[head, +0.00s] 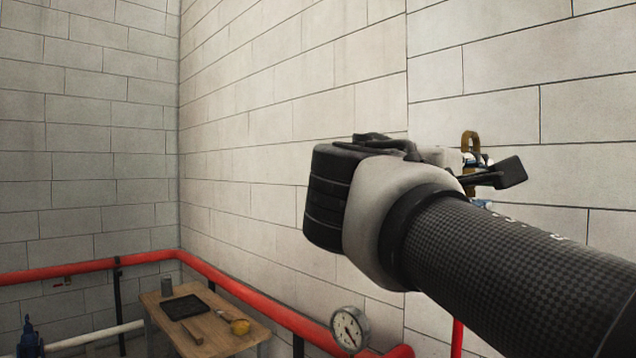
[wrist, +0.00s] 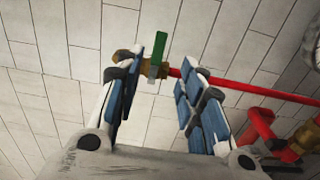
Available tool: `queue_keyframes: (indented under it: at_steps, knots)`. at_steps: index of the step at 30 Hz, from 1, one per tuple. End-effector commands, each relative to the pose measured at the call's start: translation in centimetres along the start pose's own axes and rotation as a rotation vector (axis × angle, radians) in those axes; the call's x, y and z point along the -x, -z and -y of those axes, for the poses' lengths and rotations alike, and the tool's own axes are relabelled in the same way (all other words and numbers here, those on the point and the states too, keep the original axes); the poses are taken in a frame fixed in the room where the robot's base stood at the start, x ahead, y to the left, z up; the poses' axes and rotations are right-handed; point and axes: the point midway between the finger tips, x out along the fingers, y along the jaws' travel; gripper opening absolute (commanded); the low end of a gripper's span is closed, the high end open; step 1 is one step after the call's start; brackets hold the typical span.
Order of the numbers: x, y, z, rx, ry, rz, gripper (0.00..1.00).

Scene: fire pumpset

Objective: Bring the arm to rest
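My gripper (wrist: 168,62) shows in the wrist view with its two blue-padded fingers apart and nothing held between them. A brass valve with a green handle (wrist: 158,52) on a red pipe (wrist: 235,88) shows beyond the fingertips, close to the left finger; I cannot tell whether they touch. In the head view my arm (head: 510,260) reaches in from the lower right, and its wrist hides most of the gripper (head: 490,172). A brass piece (head: 470,143) shows just behind it.
A red pipe (head: 255,301) runs along the block walls. A pressure gauge (head: 349,328) stands below my wrist. Open space lies left of the arm.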

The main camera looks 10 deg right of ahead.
Motion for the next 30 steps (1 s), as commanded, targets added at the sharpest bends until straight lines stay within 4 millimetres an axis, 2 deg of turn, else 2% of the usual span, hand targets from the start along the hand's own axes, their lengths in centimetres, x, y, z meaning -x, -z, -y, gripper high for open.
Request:
queue_keyframes:
  at_steps: [9, 11, 13, 14, 17, 18, 20, 21, 24, 27, 30]
  knots:
    - [-0.1, -0.1, 0.3, -0.002, 0.010, -0.001, 0.36]
    - [-0.1, -0.4, 1.4, -0.008, 0.038, -0.004, 0.36]
    - [0.0, -1.1, 3.8, -0.025, 0.107, -0.011, 0.36]
    - [0.1, -1.5, 5.3, -0.036, 0.149, -0.015, 0.36]
    - [1.1, -3.3, 11.7, -0.096, 0.329, -0.023, 0.36]
    - [1.9, -4.2, 14.5, -0.128, 0.411, -0.022, 0.36]
    - [3.4, -5.4, 18.8, -0.183, 0.534, -0.017, 0.36]
    - [4.7, -6.1, 21.5, -0.222, 0.615, -0.010, 0.36]
    - [8.3, -7.8, 28.1, -0.338, 0.814, 0.020, 0.36]
    - [12.5, -9.1, 33.8, -0.469, 1.000, 0.067, 0.36]
    - [16.5, -9.9, 38.2, -0.597, 1.154, 0.121, 0.36]
